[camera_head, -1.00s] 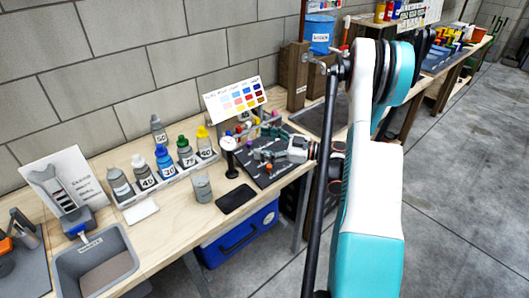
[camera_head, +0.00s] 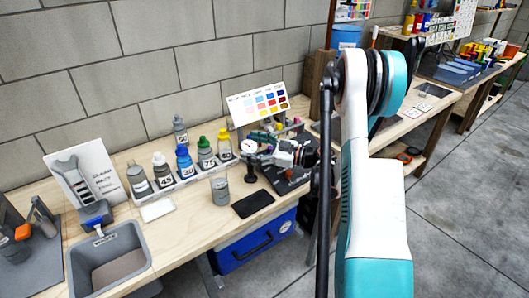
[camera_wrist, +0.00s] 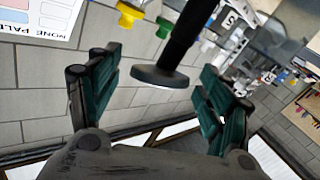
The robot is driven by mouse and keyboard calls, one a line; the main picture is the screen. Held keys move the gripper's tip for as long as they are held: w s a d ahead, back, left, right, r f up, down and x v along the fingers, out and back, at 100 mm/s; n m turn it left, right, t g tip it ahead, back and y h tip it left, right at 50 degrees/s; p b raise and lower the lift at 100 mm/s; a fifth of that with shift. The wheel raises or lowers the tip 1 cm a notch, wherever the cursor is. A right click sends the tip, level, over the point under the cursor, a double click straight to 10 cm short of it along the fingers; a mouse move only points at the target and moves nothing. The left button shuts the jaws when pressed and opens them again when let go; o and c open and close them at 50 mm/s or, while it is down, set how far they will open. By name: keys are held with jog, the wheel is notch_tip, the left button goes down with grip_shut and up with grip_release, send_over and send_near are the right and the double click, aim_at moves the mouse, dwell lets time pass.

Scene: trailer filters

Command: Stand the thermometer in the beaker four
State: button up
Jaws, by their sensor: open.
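My gripper (camera_head: 288,153) is over the right part of the bench in the head view. In the wrist view its green-padded fingers (camera_wrist: 160,80) are wide apart and hold nothing. A black post with a round base (camera_wrist: 160,76) shows between the fingers in that view, apart from them. It looks like the black, white-topped stand (camera_head: 250,172) just left of my gripper in the head view. A grey beaker-like cup (camera_head: 220,191) stands at the bench front; I cannot read a number on it. I cannot make out the thermometer or identify beaker four.
Several numbered bottles (camera_head: 163,172) stand in a rack behind the cup. A colour chart (camera_head: 260,103) stands at the back. A black pad (camera_head: 253,204) and white pad (camera_head: 157,210) lie in front. A grey bin (camera_head: 78,284) is at left; a blue box (camera_head: 258,243) is below.

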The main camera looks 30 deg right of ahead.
jog(key=shift+w+a, duration=0.45)
jog(key=shift+w, duration=0.05)
jog(key=c, duration=1.2)
jog(key=shift+o, duration=0.2)
notch_tip(320, 180, up, 12)
jog(key=p, duration=0.6)
jog(key=shift+r, duration=0.25)
dwell(0.5)
dwell(0.3)
